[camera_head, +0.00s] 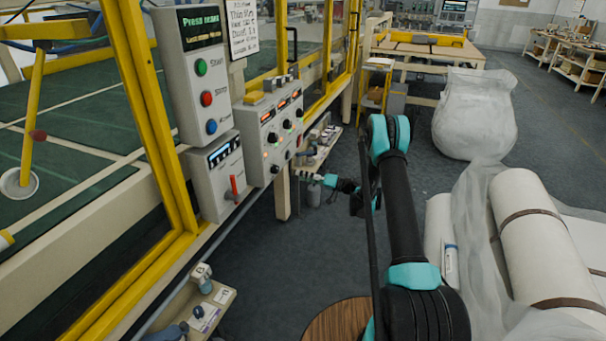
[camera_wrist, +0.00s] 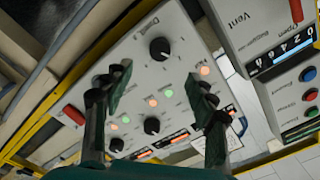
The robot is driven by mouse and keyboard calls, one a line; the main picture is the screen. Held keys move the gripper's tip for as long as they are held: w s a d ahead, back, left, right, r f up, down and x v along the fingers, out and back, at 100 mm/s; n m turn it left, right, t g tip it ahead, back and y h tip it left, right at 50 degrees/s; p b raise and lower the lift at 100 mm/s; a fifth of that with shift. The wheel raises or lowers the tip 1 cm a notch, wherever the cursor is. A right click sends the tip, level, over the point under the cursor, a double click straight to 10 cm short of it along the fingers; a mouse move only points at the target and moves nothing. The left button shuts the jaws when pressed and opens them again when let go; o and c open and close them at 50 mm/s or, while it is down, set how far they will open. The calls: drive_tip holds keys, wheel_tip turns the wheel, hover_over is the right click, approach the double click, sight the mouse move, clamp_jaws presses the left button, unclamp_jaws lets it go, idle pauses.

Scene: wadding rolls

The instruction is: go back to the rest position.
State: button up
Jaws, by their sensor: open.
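My gripper (camera_wrist: 155,100) is open and empty in the wrist view, with its two dark green fingers apart. Between and beyond the fingers is the grey control panel (camera_wrist: 140,62) with black knobs, small lit lamps and orange displays. In the head view my arm reaches forward and its far end (camera_head: 330,181) is small, just right of the same control panel (camera_head: 258,128). In that view the fingers are too small to make out clearly. No object is seen held.
The press panel (camera_head: 196,75) and a grey box with a red lever (camera_head: 233,188) hang left of my arm. A yellow-framed enclosure (camera_head: 160,150) lies at left. Wrapped white rolls (camera_head: 535,235) and a large plastic bag (camera_head: 474,115) stand at right. Dark floor (camera_head: 285,262) is open between.

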drive_tip(key=s+d+r+m+g+h, duration=0.1)
drive_tip(key=s+d+r+h, duration=0.25)
drive_tip(key=s+r, duration=0.4)
drive_tip(key=s+d+r+m+g+h, duration=0.15)
drive_tip(key=s+r+h, duration=0.35)
drive_tip(key=s, duration=0.5)
drive_tip(key=s+d+h, duration=0.2)
drive_tip(key=s+d, duration=0.3)
drive_tip(key=s, duration=0.5)
drive_tip(key=s+d+f+m+h, duration=0.1)
drive_tip(key=s+d+h, duration=0.2)
drive_tip(key=s+d, duration=0.3)
drive_tip(key=s+d+f+h, duration=0.1)
drive_tip(key=s+d+h, duration=0.2)
drive_tip(key=s, duration=1.1)
drive_tip(key=d, duration=0.3)
